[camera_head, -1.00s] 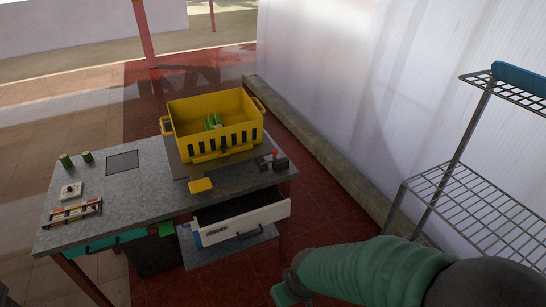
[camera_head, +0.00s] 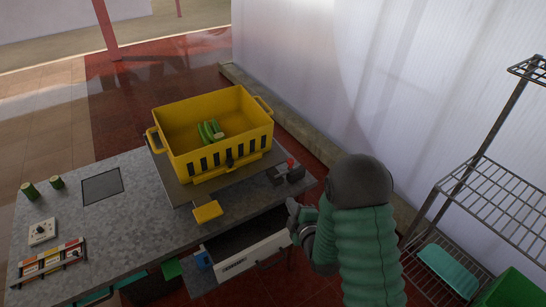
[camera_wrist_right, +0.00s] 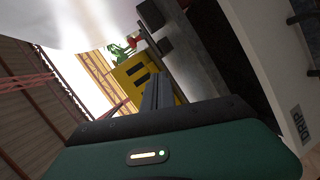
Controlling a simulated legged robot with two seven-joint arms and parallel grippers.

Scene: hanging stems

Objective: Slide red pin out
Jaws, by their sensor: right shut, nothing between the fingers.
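The red pin (camera_head: 290,162) stands up from a dark block at the right end of the table, beside the yellow crate (camera_head: 196,168). In the right wrist view the red pin (camera_wrist_right: 132,42) is small, beyond my fingers, between dark blocks and the crate. My right gripper (camera_head: 293,208) is near the table's right front edge, to the near side of the pin and apart from it. In the right wrist view its fingers (camera_wrist_right: 158,90) are together and empty. My left gripper is out of view.
The crate holds green stems (camera_head: 211,131). A yellow pad (camera_head: 207,211) lies in front of it. A white-fronted drawer (camera_head: 254,257) stands open below the table edge, close to my right gripper. A wire rack (camera_head: 490,200) stands at the right.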

